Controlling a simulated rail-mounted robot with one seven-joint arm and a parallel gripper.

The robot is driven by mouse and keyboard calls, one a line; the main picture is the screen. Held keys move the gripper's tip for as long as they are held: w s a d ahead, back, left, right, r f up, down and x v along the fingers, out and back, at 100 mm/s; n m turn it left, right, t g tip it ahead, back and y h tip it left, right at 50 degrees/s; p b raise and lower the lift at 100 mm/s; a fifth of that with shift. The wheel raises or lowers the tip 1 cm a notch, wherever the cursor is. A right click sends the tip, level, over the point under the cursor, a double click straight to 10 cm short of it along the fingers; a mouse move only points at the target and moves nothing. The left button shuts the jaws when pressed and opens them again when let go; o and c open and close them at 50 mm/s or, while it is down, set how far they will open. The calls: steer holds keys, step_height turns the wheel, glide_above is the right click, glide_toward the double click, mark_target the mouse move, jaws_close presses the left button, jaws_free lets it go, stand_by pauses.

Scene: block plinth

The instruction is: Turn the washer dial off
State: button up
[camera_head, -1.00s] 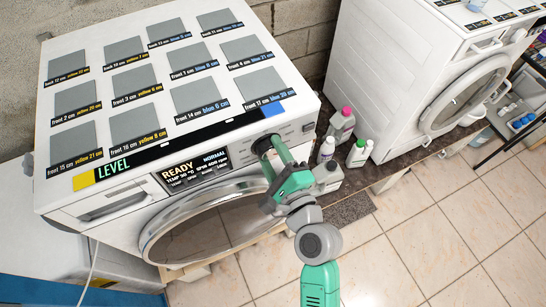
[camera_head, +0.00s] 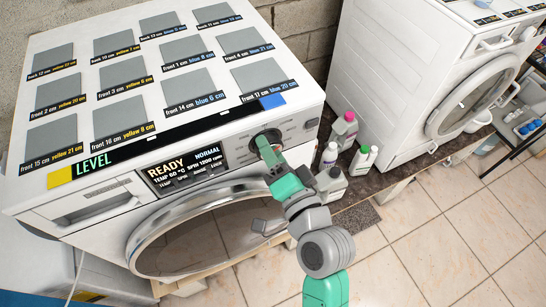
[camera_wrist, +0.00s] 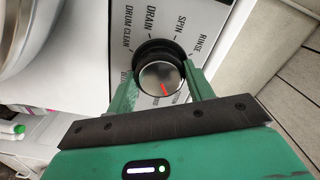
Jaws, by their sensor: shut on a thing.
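The washer dial (camera_wrist: 161,80) is a round silver knob with a black collar and a short red mark. The mark is at the knob's lower middle in the wrist view. Labels RINSE, SPIN, DRAIN and DRUM CLEAN show around the far side; those on the near side are mostly hidden by my gripper. My gripper (camera_wrist: 160,88) has one green finger on each side of the dial and is shut on it. In the head view my gripper (camera_head: 267,148) reaches the dark dial ring on the white washer (camera_head: 110,203). The display (camera_head: 183,170) reads READY and NORMAL.
The washer's round door (camera_head: 150,240) is below the panel. Grey squares with labels cover its top. Several bottles (camera_head: 343,130) stand on the dark ledge to the right. A second white machine (camera_head: 385,70) stands beyond them.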

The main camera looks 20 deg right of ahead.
steer(key=n+b, duration=0.6)
steer(key=n, duration=0.4)
steer(key=shift+n+b, duration=0.35)
steer(key=shift+n, duration=0.05)
stand_by(0.3)
steer(key=o, duration=1)
steer(key=s, duration=0.7)
steer(key=shift+s, duration=0.4)
